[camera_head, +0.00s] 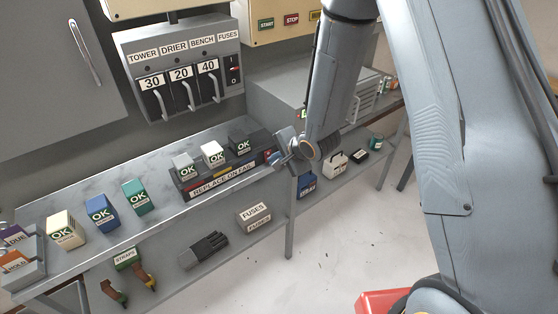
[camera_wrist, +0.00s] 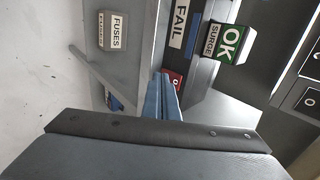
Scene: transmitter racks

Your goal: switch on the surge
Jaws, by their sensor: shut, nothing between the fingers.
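The surge block, with a green OK label and the word SURGE, shows in the wrist view (camera_wrist: 228,42). It appears to be the dark right-hand block (camera_head: 240,145) on the rack marked REPLACE ON FAIL (camera_head: 222,180) in the head view. A small red part (camera_wrist: 173,80) marked with a round character sits beside the rack end in the wrist view, partly hidden by my fingers. My gripper (camera_head: 279,156) is at the right end of the rack, close to this red part. Its blue fingers (camera_wrist: 161,97) are shut and empty. I cannot tell whether they touch the red part.
A fuse panel (camera_head: 180,60) with several levers hangs above the bench (camera_head: 75,265). Other OK blocks stand left of the rack. A FUSES box (camera_head: 253,215) lies on the lower shelf. A grey cabinet (camera_head: 285,90) stands behind my gripper.

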